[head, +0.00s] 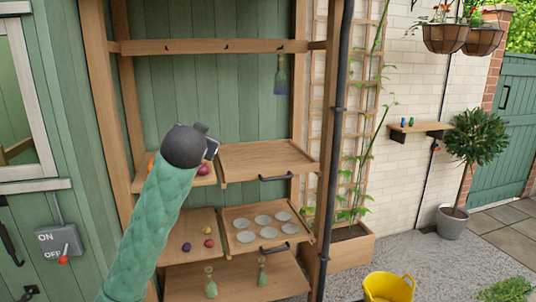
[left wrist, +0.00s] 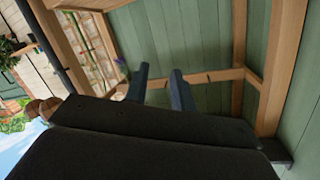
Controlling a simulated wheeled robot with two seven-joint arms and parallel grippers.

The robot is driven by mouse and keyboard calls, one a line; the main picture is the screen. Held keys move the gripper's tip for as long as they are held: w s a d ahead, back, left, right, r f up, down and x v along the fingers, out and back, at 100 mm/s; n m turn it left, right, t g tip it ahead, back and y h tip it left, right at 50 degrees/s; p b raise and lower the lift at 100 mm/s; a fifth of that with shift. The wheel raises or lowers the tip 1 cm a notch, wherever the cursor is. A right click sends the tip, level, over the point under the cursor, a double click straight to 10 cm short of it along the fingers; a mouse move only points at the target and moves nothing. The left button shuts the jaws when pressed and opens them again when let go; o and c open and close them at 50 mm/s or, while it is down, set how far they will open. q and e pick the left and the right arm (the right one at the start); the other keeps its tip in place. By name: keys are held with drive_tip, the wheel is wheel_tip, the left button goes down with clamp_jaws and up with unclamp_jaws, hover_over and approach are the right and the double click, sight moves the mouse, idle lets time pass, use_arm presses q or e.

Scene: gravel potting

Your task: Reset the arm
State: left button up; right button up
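My left arm rises from the bottom of the head view in a green quilted sleeve. Its dark wrist and left gripper (head: 209,147) are in front of the wooden shelf unit (head: 207,47), at the level of the middle shelf. In the left wrist view the left gripper (left wrist: 160,72) has two dark fingers standing apart with nothing between them. That view looks tilted at the unit's frame and green boards. My right gripper is in neither view.
A wooden drawer (head: 262,155) and a lower tray (head: 232,249) with several pale discs jut out. Small coloured balls lie near the arm. Two green bottles stand on the bottom shelf. A yellow bucket (head: 388,287) stands right.

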use_arm(q)
drive_tip(key=s+f+g+h, duration=0.15)
drive_tip(key=s+f, duration=0.45)
drive_tip(key=f, duration=0.9)
drive_tip(key=s+d+f+n+g, duration=0.1)
drive_tip(key=s+f+g, duration=0.35)
drive_tip(key=f, duration=0.95)
drive_tip(key=s+f+g+h, duration=0.1)
drive_tip(key=s+f, duration=0.7)
drive_tip(key=f, duration=0.7)
drive_tip(key=s+f+g, duration=0.3)
drive_tip(key=s+f, duration=0.9)
drive_tip(key=s, duration=0.3)
drive_tip(key=s+d+f+n+g, duration=0.1)
drive_tip(key=s+f+g, duration=0.3)
drive_tip(key=s+f, duration=0.7)
drive_tip(key=s, duration=0.5)
drive_tip(key=shift+d+f, duration=0.15)
drive_tip(key=shift+f, duration=0.25)
